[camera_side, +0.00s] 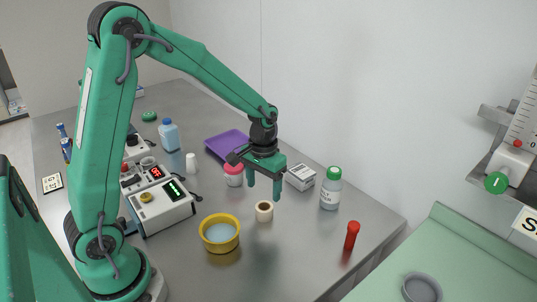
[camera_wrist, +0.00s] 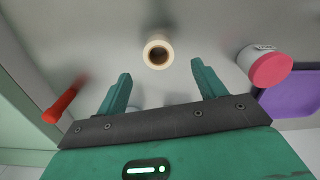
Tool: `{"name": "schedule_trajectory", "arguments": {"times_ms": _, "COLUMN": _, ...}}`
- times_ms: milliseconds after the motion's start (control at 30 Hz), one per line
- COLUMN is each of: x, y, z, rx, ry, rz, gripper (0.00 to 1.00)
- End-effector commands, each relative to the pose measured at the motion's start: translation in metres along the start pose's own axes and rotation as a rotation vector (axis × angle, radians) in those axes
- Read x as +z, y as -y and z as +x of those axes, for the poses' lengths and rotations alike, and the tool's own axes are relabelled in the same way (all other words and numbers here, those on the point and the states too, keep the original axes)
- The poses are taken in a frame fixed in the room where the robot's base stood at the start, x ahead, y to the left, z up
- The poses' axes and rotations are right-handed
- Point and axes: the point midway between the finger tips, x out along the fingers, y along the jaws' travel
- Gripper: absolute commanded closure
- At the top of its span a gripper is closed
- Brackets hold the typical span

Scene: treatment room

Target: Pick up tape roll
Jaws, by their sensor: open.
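The tape roll (camera_side: 264,211) is a small cream ring with a dark hole, on the grey metal table. It also shows in the wrist view (camera_wrist: 158,51), top centre, ahead of the fingertips and between their lines. My gripper (camera_side: 264,193) is open and empty, pointing down above the table close to the roll. In the wrist view its two green fingers (camera_wrist: 160,68) are spread apart, and the roll does not appear to touch either one.
A yellow bowl (camera_side: 220,234) stands left of the roll. A pink-lidded jar (camera_side: 234,175), a white box (camera_side: 300,177), a green-capped bottle (camera_side: 331,189) and a red tube (camera_side: 351,236) stand around it. A purple tray (camera_side: 222,141) lies behind.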

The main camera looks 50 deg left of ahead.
Motion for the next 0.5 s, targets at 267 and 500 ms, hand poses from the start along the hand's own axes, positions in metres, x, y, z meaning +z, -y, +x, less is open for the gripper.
{"name": "schedule_trajectory", "arguments": {"times_ms": 267, "x": 0.0, "y": 0.0, "z": 0.015, "rx": 0.0, "ry": 0.001, "rz": 0.0, "gripper": 0.31}}
{"name": "schedule_trajectory", "arguments": {"times_ms": 500, "x": 0.0, "y": 0.0, "z": 0.026, "rx": 0.0, "ry": -0.001, "rz": 0.0, "gripper": 0.31}}
